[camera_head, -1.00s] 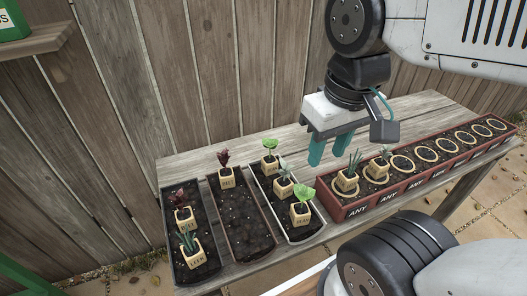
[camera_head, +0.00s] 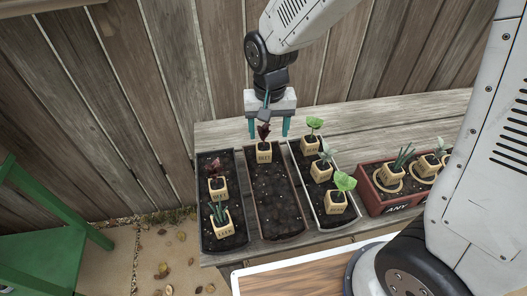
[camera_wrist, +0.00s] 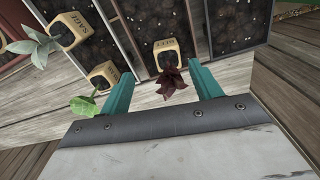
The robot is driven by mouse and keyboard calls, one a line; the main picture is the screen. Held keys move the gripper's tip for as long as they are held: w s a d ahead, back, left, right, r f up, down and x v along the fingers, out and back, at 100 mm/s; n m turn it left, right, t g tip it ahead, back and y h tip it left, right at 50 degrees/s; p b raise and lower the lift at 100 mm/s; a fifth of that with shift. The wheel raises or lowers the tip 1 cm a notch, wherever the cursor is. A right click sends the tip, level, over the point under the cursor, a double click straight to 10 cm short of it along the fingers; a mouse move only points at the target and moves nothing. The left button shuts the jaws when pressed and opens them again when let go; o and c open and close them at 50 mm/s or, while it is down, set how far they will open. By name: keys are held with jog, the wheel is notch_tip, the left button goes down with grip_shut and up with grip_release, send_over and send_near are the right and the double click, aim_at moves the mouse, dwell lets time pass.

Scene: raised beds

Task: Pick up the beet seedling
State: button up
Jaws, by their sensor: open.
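A beet seedling (camera_head: 264,150) with dark red leaves, in a tan block labelled BEET, stands at the far end of the middle soil tray (camera_head: 295,222). My gripper (camera_head: 269,130) is open above and behind it, one teal finger on each side in the picture. In the wrist view, the seedling's dark leaves (camera_wrist: 172,84) show between the open fingers (camera_wrist: 163,92), and its block lies just beyond the fingertips. A second beet seedling (camera_head: 217,185) stands in the left tray (camera_head: 228,243).
A leek block (camera_head: 221,219) stands in the left tray. The right tray (camera_head: 301,158) holds bean and sage seedlings; a green-leaved one (camera_wrist: 84,105) is close to a finger in the wrist view. A red planter (camera_head: 372,200) stands further right. A wooden fence is behind.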

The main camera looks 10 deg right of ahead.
aim_at(264, 146)
jog(key=f, duration=0.3)
jog(key=w+f, duration=0.1)
jog(key=f, duration=0.2)
jog(key=a+f, duration=0.1)
jog(key=f, duration=0.2)
jog(key=shift+w, duration=0.15)
jog(key=c, duration=1.1)
jog(key=shift+r, duration=0.1)
